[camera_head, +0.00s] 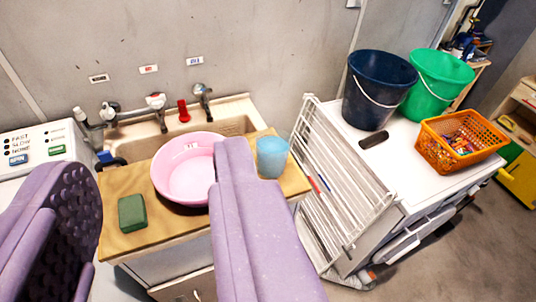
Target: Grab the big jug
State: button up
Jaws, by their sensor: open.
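A light blue, translucent vessel (272,157) stands upright on the right end of the wooden board by the sink. It is the most jug-like thing in view, though I cannot make out a handle or spout. My gripper (148,165) is open, with its two purple fingers wide apart and nothing held. The right finger reaches up just left of the blue vessel and hides part of the counter. Whether it touches the vessel, I cannot tell.
A pink basin (180,175) and green block (132,212) share the wooden board (140,243). A folded white drying rack (335,190) stands to the right. Beyond it, a dark blue bucket (375,90), green bucket (438,85) and orange basket (430,150) sit on a white appliance top.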

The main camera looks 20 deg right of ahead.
aim_at(272, 150)
jog(key=i+l, duration=0.25)
jog(key=i, duration=0.25)
jog(key=i+l+z, duration=0.15)
jog(key=i, duration=0.4)
jog(key=i+l, duration=0.3)
jog(key=i, duration=0.25)
jog(key=l+z, duration=0.05)
